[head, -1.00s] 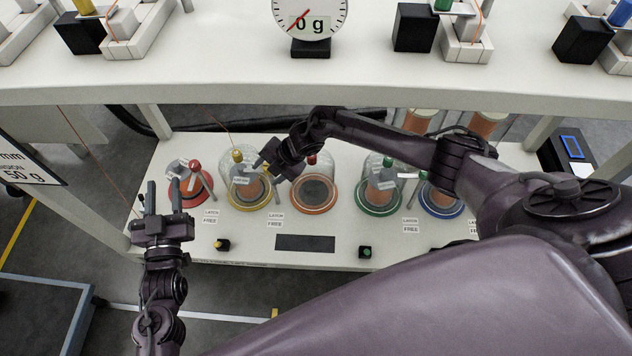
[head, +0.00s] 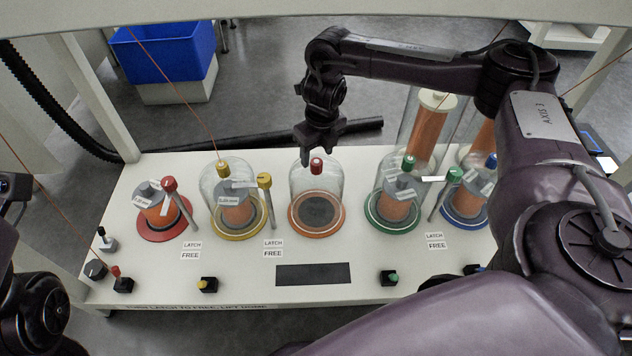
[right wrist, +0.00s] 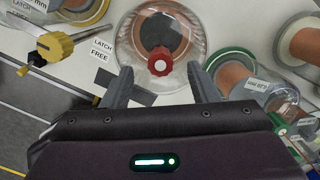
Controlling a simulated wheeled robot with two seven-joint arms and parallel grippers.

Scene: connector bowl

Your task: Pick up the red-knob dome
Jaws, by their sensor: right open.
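The red-knob dome (head: 297,187) is a clear dome with a red knob on top. It stands on an orange ring with a dark disc in the middle, and no spool shows under it. My right gripper (head: 318,152) is just above and behind the knob in the head view, pointing down. In the right wrist view the dome (right wrist: 189,27) lies ahead of the open right gripper (right wrist: 162,84). Its red knob (right wrist: 160,62) is between and slightly beyond the fingertips, not gripped. My left arm shows only in part at the lower left edge; its fingers cannot be made out.
A yellow-knob dome (head: 208,180) stands to the left, a green-ringed dome (head: 372,188) to the right, both over spools. A red base (head: 150,228) holds an uncovered spool. Upright latch rods stand beside several stations. A dark pad (head: 313,274) lies in front.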

